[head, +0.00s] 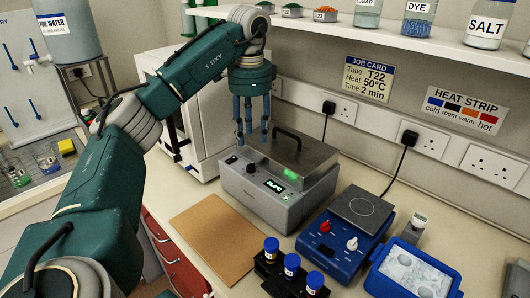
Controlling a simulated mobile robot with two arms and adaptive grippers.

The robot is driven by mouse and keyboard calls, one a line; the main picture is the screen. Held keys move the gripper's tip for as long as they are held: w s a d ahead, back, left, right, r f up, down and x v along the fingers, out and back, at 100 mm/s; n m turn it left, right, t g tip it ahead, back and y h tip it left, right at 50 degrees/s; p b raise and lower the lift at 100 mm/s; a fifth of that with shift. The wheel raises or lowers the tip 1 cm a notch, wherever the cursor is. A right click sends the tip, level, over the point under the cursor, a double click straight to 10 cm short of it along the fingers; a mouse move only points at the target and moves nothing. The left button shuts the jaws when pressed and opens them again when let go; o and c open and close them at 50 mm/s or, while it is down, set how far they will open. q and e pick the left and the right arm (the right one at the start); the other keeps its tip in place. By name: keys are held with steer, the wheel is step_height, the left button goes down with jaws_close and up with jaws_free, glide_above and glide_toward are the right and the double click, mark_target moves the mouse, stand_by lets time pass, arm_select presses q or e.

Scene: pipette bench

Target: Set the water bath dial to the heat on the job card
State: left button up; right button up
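The water bath (262,204) is a grey box with a metal lid and black handle. On its front are a small black dial (252,168), a switch at the left and a lit green display (274,186) whose digits are too small to read surely. The job card (367,78) on the wall reads Tube T22, Heat 50°C, Time 2 min. My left gripper (252,139) points down over the back left of the bath. Its fingers are apart with nothing between them, and it appears clear of the dial. My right gripper is not in view.
A blue hotplate (347,238) with red and white knobs stands right of the bath. A rack of blue-capped tubes (290,268) and a blue ice box (415,275) are in front. A brown mat (213,236) lies clear at left. A shelf (400,36) with jars hangs above.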

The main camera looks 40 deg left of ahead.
mark_target(250, 165)
arm_select(q)
steer(key=f, duration=0.3)
steer(key=f+p, duration=0.1)
steer(key=shift+s+a+f, duration=0.15)
steer(key=shift+s+a, duration=0.05)
steer(key=shift+s, duration=0.2)
steer(key=f, duration=0.4)
steer(key=f+p, duration=0.1)
steer(key=f, duration=0.1)
steer(key=shift+w+a, duration=0.15)
steer(key=shift+w, duration=0.2)
steer(key=shift+f, duration=0.1)
steer(key=shift+c, duration=0.2)
jaws_close()
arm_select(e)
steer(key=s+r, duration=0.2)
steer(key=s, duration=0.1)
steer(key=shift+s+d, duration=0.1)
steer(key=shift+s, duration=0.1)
